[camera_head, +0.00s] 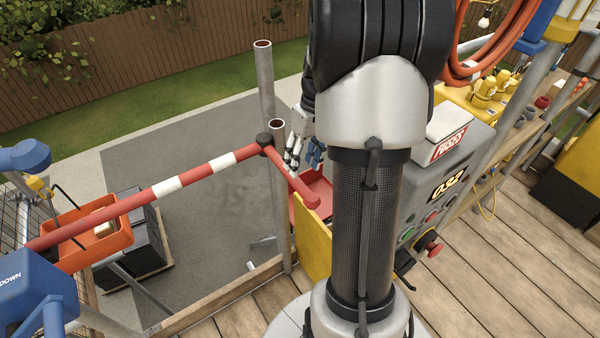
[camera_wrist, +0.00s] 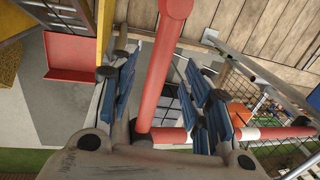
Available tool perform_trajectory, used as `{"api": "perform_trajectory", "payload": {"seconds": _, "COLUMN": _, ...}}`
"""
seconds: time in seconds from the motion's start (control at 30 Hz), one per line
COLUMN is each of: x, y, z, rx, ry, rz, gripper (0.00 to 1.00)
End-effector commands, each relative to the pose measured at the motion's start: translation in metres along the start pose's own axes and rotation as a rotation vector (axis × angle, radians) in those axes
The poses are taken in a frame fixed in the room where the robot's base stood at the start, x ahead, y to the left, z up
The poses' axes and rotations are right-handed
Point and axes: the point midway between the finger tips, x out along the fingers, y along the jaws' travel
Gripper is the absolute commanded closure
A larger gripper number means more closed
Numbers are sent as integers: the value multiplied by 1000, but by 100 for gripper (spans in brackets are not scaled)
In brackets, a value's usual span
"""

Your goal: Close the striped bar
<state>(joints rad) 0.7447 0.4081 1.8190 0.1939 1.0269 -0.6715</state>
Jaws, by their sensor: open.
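The striped bar (camera_head: 195,176) is red with white bands. In the head view it runs from a dark pivot (camera_head: 265,140) on a grey post, leftward across the gap in the railing to behind a blue box. A plain red arm (camera_head: 291,178) with a rounded end extends from the pivot toward the lower right. My gripper (camera_head: 305,148) is partly hidden behind my arm, close to this red arm. In the wrist view my gripper (camera_wrist: 165,55) is open, its blue-padded fingers on either side of the red arm (camera_wrist: 160,70), with gaps showing. The striped part (camera_wrist: 270,133) shows at right.
Grey posts (camera_head: 264,75) stand beside the pivot. A blue box marked DOWN (camera_head: 35,290) and an orange tray (camera_head: 95,240) are at left. A grey control panel (camera_head: 440,190) is right of my arm. Wooden decking (camera_head: 500,270) lies at lower right.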

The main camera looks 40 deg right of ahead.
Motion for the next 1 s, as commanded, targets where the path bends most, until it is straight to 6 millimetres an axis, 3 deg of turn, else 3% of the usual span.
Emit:
{"api": "perform_trajectory", "payload": {"seconds": 0.1, "x": -26, "y": 1, "z": 0, "rx": 1, "ry": 3, "rz": 3, "gripper": 55}}
{"api": "perform_trajectory", "payload": {"seconds": 0.33, "x": -56, "y": 1, "z": 0, "rx": 1, "ry": 1, "rz": 1, "gripper": 55}}
{"api": "perform_trajectory", "payload": {"seconds": 1.0, "x": -61, "y": 0, "z": 0, "rx": 1, "ry": 0, "rz": 0, "gripper": 55}}
